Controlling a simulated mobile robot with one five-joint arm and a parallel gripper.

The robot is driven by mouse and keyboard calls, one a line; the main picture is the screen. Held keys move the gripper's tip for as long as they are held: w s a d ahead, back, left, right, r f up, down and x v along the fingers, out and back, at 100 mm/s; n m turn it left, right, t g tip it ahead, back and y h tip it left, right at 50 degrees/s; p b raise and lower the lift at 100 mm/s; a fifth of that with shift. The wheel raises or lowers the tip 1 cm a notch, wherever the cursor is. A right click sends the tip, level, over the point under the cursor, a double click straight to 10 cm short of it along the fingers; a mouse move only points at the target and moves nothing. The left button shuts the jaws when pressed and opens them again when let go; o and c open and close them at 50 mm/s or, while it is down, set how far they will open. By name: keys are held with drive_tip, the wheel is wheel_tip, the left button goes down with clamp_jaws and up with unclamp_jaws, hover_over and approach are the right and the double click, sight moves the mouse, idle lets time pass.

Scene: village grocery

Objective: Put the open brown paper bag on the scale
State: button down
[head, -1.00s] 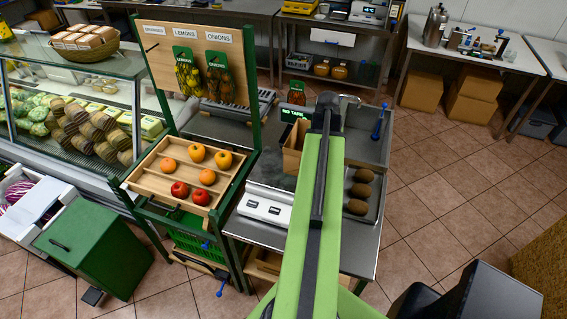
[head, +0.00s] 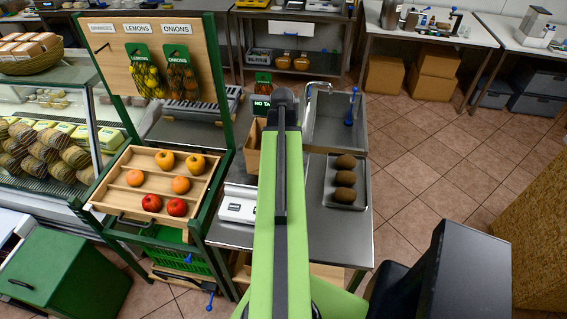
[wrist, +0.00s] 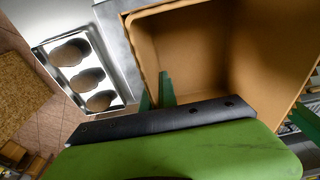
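The open brown paper bag (head: 254,150) stands on the steel counter in the head view, largely hidden behind my arm. In the wrist view the bag (wrist: 195,40) is seen from above, its mouth open and its inside empty. The scale's lit display (head: 262,105) stands just behind the bag. The scale's plate is mostly hidden, and I cannot tell whether the bag touches it. My gripper's green fingertips (wrist: 155,93) show at the bag's near left rim in the wrist view. I cannot tell whether they are closed on the paper.
A tray of brown loaves (head: 345,180) lies right of my arm, with a sink (head: 330,120) behind it. A white device (head: 238,204) sits at the counter's front left. A wooden fruit rack (head: 160,185) stands to the left. Open tiled floor lies to the right.

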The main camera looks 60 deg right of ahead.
wheel_tip(320, 180, down, 4)
drive_tip(key=b, duration=0.4)
drive_tip(key=shift+r, duration=0.25)
drive_tip(key=shift+f, duration=0.2)
drive_tip(key=c, duration=1.7)
unclamp_jaws()
drive_tip(key=shift+r, duration=0.1)
drive_tip(key=r+p, duration=0.4)
drive_tip(key=a+r+p, duration=0.1)
drive_tip(key=r+p, duration=0.7)
drive_tip(key=shift+s+a+r+p, duration=0.2)
drive_tip(key=shift+s+a+p, duration=0.1)
drive_tip(key=shift+s+a, duration=0.05)
drive_tip(key=shift+f, duration=0.1)
